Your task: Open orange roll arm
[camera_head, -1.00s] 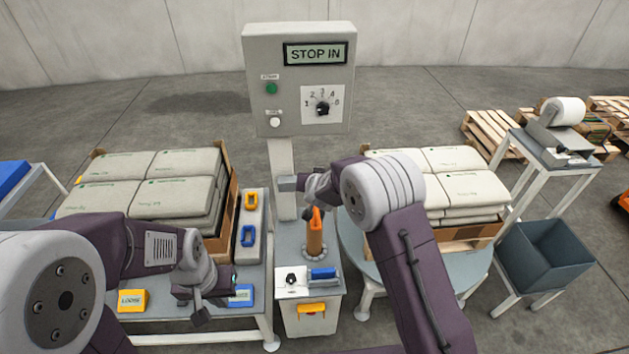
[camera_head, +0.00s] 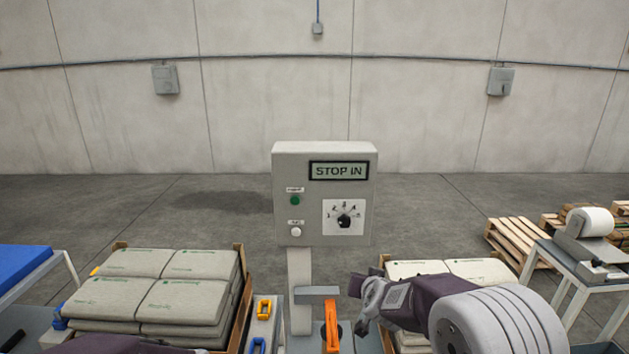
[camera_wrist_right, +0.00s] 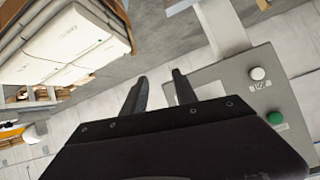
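The orange roll arm (camera_head: 332,328) shows as a narrow upright orange piece at the bottom of the head view, below the control box; its lower part is cut off. My right gripper (camera_head: 358,305) is just to the right of it, and I cannot tell whether they touch. In the right wrist view the right gripper (camera_wrist_right: 161,92) has its two dark fingers apart with nothing between them. The orange arm is not seen there. My left gripper is out of the head view; only a dark piece of my left arm shows at the bottom edge.
The control box (camera_head: 325,230) reads STOP IN, with a green button (camera_head: 295,200), a white button (camera_head: 296,230) and a dial (camera_head: 344,221). A grey bar (camera_head: 316,291) crosses its post. Sack stacks (camera_head: 165,290) stand left, others right. An orange-yellow clip (camera_head: 264,309) lies left.

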